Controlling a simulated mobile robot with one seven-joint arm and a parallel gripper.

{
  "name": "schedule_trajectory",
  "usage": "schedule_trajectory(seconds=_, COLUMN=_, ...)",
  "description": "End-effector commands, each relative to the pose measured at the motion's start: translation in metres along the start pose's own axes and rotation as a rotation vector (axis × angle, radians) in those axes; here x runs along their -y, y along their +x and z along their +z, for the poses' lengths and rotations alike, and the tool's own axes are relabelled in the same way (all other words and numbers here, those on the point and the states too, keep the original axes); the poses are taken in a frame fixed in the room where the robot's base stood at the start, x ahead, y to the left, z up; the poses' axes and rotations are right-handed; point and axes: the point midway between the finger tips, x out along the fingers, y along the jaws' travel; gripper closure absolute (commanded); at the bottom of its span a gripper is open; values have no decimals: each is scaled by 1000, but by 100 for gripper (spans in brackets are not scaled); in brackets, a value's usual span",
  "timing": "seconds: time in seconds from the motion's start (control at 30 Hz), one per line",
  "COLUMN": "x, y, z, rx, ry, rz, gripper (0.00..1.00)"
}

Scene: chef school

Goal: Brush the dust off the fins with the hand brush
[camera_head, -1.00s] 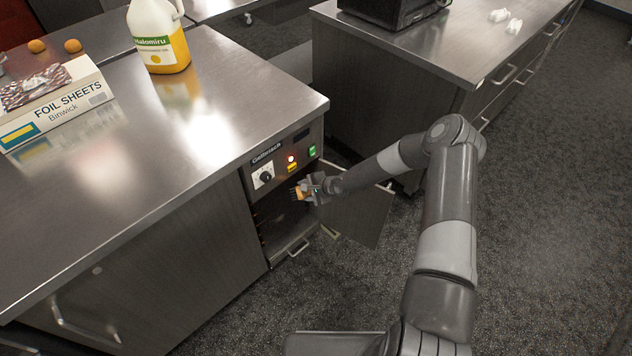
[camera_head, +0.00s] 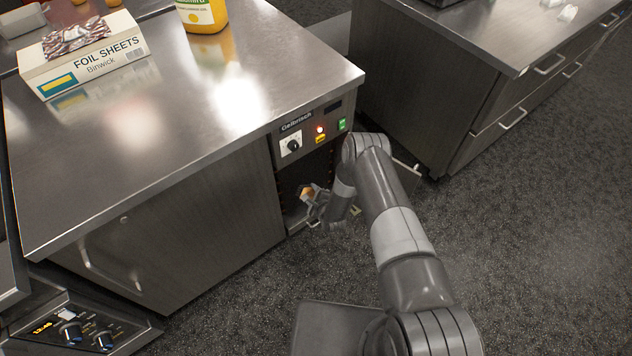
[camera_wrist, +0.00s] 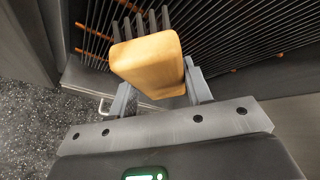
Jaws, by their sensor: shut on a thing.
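The hand brush has a pale wooden block (camera_wrist: 148,62) with dark bristles pointing away from me. My gripper (camera_wrist: 160,88) is shut on the block, one finger on each side. The fins (camera_wrist: 235,35) are thin dark parallel plates crossed by copper-coloured rods, filling the top of the wrist view behind the bristles. I cannot tell whether the bristles touch them, and dust is not clear. In the head view, my gripper (camera_head: 316,204) holds the brush (camera_head: 307,191) low at the open front of the Gelbrisch unit (camera_head: 299,139). The fins are barely visible there, in shadow.
The steel counter (camera_head: 170,120) above carries a foil sheets box (camera_head: 88,62) and a yellow jug (camera_head: 205,15). Another counter (camera_head: 450,85) stands at right. The floor (camera_head: 530,240) at right is clear.

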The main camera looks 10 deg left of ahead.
Motion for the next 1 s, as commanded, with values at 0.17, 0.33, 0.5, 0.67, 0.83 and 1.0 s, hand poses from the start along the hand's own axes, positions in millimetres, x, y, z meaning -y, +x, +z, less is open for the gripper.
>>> schedule_trajectory(seconds=0.17, x=-44, y=-4, z=-18, rx=-48, ry=80, rz=-103, gripper=73)
schedule_trajectory(seconds=0.33, x=-64, y=-11, z=-30, rx=-77, ry=125, rz=-171, gripper=73)
schedule_trajectory(seconds=0.5, x=-70, y=-13, z=-34, rx=-87, ry=142, rz=-197, gripper=73)
schedule_trajectory(seconds=0.67, x=-68, y=-3, z=-28, rx=-87, ry=142, rz=-199, gripper=73)
schedule_trajectory(seconds=0.83, x=-63, y=13, z=-20, rx=-86, ry=141, rz=-198, gripper=73)
schedule_trajectory(seconds=1.0, x=-60, y=27, z=-13, rx=-87, ry=142, rz=-197, gripper=73)
